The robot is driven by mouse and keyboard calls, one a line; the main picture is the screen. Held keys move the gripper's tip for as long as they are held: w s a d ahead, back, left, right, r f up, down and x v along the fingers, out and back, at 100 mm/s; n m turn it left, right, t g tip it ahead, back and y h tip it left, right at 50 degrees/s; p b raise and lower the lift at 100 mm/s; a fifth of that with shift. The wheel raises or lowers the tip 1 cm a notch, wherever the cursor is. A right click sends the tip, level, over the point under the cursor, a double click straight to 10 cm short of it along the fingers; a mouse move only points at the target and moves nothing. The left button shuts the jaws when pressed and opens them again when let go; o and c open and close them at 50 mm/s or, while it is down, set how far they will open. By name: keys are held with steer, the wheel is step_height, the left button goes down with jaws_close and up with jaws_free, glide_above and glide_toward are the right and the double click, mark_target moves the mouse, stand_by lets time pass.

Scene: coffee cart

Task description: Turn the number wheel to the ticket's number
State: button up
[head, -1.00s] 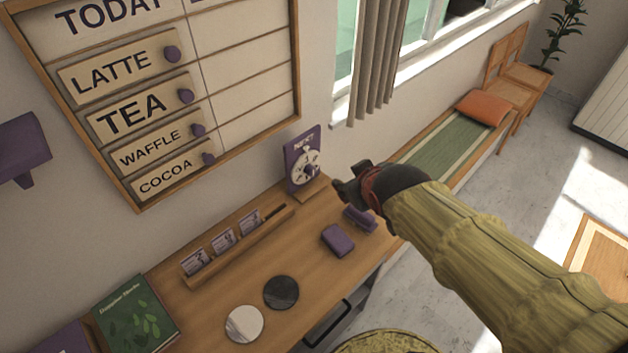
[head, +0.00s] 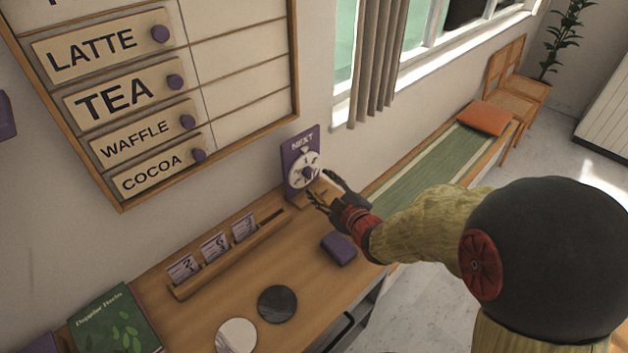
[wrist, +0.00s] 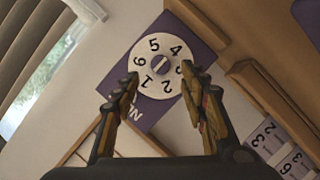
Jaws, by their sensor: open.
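The number wheel (head: 303,171) is a white disc with a central knob on an upright purple NEXT board (head: 290,158). In the wrist view the wheel (wrist: 144,50) shows black digits, with 1 appearing nearest the word NEXT; the 3 is partly hidden by a finger. My gripper (head: 322,187) is open in front of the board, and its fingers (wrist: 160,82) spread to either side of the knob (wrist: 160,67) without holding it.
A purple block (head: 338,248) lies on the counter below my arm. A black disc (head: 277,303), a pale disc (head: 237,336) and a green book (head: 115,322) lie nearer. A menu board (head: 245,140) hangs on the wall. A bench (head: 420,165) stands beyond the counter.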

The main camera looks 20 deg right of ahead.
mark_target(312, 175)
steer(key=b+x, duration=0.1)
steer(key=x, duration=0.4)
steer(key=shift+w+f, duration=0.15)
steer(key=shift+w, duration=0.25)
steer(key=shift+c, duration=1.3)
steer(key=c, duration=0.7)
jaws_close()
